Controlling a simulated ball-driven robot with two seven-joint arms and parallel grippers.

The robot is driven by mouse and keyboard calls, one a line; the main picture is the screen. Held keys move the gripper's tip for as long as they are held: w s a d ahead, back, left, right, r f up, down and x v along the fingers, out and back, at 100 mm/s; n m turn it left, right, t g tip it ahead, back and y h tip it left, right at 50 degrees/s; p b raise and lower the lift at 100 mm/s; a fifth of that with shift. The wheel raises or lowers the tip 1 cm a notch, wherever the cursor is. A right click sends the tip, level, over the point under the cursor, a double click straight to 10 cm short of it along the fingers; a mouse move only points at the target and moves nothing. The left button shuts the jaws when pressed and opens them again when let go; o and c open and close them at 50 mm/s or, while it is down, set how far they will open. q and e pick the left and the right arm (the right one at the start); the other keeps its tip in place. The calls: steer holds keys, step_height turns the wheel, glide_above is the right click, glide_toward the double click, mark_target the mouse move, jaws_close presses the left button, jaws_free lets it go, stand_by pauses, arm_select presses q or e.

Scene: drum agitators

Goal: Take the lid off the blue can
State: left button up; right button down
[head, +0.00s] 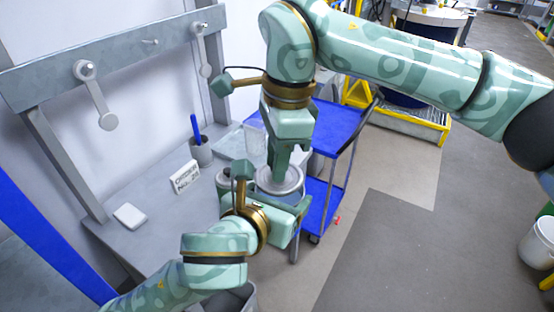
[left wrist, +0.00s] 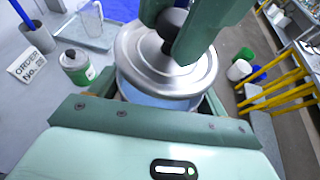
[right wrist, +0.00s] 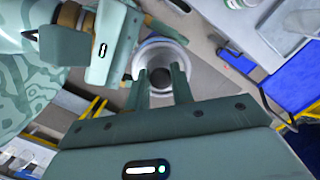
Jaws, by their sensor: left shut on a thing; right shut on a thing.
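The blue can (left wrist: 148,97) shows as a light blue wall under its round silver lid (left wrist: 135,50) in the left wrist view. The lid also shows in the head view (head: 281,187). My left gripper (head: 270,200) is shut on the can's body, with a finger on either side. My right gripper (head: 287,163) comes down from above and is shut on the lid's dark knob (left wrist: 172,24), which also shows between its fingers in the right wrist view (right wrist: 160,76). The lid is over the can; I cannot tell whether a gap separates them. My grippers hide part of the can.
A green-labelled canister (left wrist: 76,67), an order sign (head: 185,177), a pen cup (head: 201,152) and a white block (head: 129,216) stand on the grey bench (head: 150,240). A blue cart (head: 335,125) stands beyond the bench. A white bucket (head: 538,245) is on the floor at right.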

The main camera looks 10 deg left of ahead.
steer(key=shift+r, duration=0.1)
arm_select(q)
steer(key=shift+r, duration=0.1)
arm_select(e)
steer(key=shift+r, duration=1.9)
